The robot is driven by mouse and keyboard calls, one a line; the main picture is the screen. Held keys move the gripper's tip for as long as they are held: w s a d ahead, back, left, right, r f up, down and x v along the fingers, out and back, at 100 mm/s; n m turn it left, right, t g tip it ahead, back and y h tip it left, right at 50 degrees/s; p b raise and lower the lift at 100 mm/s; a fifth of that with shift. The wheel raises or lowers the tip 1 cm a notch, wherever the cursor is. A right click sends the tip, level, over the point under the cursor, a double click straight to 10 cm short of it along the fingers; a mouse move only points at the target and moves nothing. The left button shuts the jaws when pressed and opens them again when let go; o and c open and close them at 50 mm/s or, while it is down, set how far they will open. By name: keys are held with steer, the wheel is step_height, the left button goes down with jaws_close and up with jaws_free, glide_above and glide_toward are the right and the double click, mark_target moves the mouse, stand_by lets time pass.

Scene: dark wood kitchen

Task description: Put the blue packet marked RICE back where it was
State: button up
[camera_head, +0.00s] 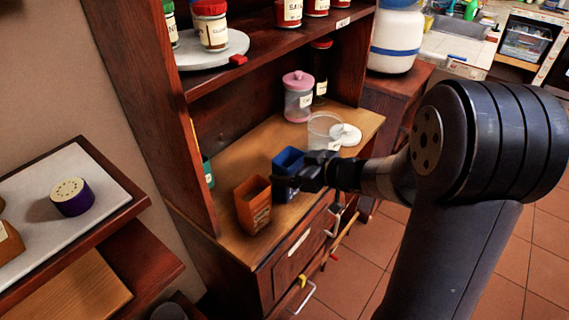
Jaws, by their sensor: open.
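A blue packet (288,160) stands upright on the wooden counter of the cabinet, just right of an orange packet (253,207). Any marking on the blue packet is hidden or too small to read. My gripper (284,180) is open at the near side of the blue packet and covers part of its front. I cannot tell whether the fingers touch it. The orange packet has small dark lettering and stands near the counter's front edge.
Behind are a pink-lidded jar (298,98), a dark bottle (320,72), a clear container (323,132) and a white lid (346,134). A green item (208,172) stands by the left post. A shelf with jars (210,27) overhangs the counter. Drawer handles stick out below.

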steer(key=p+v, duration=0.1)
steer(key=v, duration=0.7)
steer(key=shift+s+d, duration=0.25)
